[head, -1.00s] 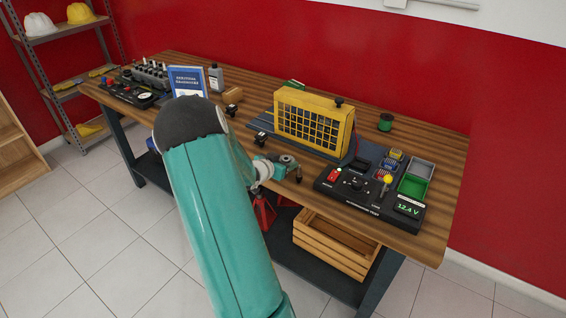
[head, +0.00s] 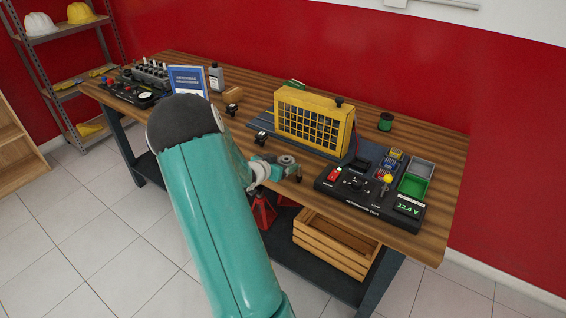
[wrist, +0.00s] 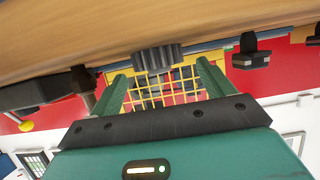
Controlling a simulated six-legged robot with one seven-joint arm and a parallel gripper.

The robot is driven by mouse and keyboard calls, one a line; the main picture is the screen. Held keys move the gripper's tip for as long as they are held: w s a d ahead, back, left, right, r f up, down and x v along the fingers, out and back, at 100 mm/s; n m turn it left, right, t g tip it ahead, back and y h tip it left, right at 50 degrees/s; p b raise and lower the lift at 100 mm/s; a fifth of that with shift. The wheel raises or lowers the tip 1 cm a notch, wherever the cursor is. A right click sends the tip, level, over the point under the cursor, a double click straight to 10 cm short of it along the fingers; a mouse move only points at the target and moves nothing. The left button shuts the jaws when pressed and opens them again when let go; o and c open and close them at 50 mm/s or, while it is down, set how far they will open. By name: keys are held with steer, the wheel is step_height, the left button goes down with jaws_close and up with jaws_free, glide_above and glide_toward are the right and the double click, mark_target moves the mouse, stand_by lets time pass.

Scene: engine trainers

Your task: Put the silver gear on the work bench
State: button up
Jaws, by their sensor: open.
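The silver gear (head: 287,160) rests flat on the work bench (head: 447,190), close to its front edge. In the wrist view, which is upside down, the gear (wrist: 158,57) shows as a grey toothed disc with a narrower hub, against the wooden top (wrist: 60,45). My gripper (wrist: 163,72) is open, with one green finger on each side and the gear centred at or just beyond the fingertips. No clear contact between fingers and gear shows. In the head view my gripper (head: 277,168) is small beside the gear and partly hidden behind my arm.
A yellow grille-fronted unit (head: 312,120) stands behind the gear. A black test panel (head: 370,198) is to the right, with small black blocks (head: 260,138) nearby. A blue book (head: 188,81) stands to the left. A wooden crate (head: 335,245) sits on the lower shelf.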

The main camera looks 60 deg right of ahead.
steer(key=v, duration=1)
steer(key=w+a+r+n+t+y, duration=0.3)
steer(key=w+a+r+t, duration=0.15)
steer(key=w+a, duration=0.35)
steer(key=w+a+r+n+t+y, duration=0.25)
steer(key=w+a+r+t, duration=0.2)
steer(key=w+a, duration=0.35)
steer(key=w+a+r+n+t+y, duration=0.2)
steer(key=a+r+n+t+y, duration=0.15)
steer(key=a, duration=0.65)
steer(key=s+a+r+n+g+y, duration=0.1)
steer(key=s+a+r+n+y, duration=0.15)
steer(key=a, duration=0.45)
steer(key=s+a+r+n+y, duration=0.2)
steer(key=s+a+n, duration=0.15)
steer(key=a, duration=0.45)
steer(key=s+a+r+n+g, duration=0.1)
steer(key=s+a+n+g, duration=0.2)
steer(key=s, duration=1)
steer(key=a+n, duration=0.1)
steer(key=a, duration=0.2)
steer(key=shift+s+a+r+n+g, duration=0.15)
steer(key=shift+a+n+g, duration=0.2)
steer(key=shift+n, duration=0.05)
